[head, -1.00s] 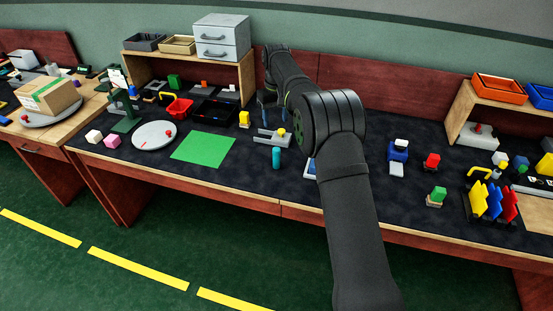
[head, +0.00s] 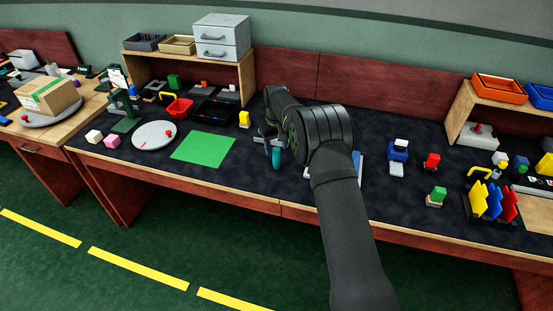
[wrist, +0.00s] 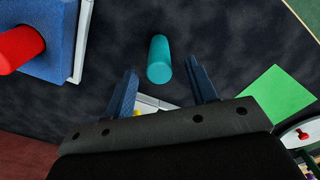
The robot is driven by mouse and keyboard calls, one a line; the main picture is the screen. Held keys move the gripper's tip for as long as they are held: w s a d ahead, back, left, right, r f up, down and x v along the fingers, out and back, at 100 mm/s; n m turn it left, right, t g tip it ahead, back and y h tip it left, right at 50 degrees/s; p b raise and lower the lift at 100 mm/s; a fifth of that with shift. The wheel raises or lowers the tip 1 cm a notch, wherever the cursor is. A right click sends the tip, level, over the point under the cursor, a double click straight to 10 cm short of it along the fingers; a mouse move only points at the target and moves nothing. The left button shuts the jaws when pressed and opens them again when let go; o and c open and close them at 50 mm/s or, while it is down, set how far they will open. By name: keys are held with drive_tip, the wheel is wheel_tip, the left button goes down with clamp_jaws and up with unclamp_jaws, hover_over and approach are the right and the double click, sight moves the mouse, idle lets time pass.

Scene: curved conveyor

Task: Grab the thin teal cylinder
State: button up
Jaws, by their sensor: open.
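The thin teal cylinder (head: 276,158) stands upright on the dark bench top, to the right of the green sheet. In the wrist view the teal cylinder (wrist: 159,60) shows ahead of my fingertips, in line with the gap between them. My gripper (head: 271,143) is just above and behind the cylinder in the head view. In the wrist view my gripper (wrist: 159,76) has its two blue fingers wide apart, with nothing held between them. I cannot tell whether a finger touches the cylinder.
A green sheet (head: 203,147) lies flat left of the cylinder; it also shows in the wrist view (wrist: 274,97). A blue block with a red top (wrist: 50,40) is at the upper left of the wrist view. A yellow block (head: 244,119) stands behind the sheet.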

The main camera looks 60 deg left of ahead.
sight(276, 158)
wheel_tip(276, 158, down, 4)
drive_tip(key=shift+f, duration=0.1)
drive_tip(key=c, duration=1.1)
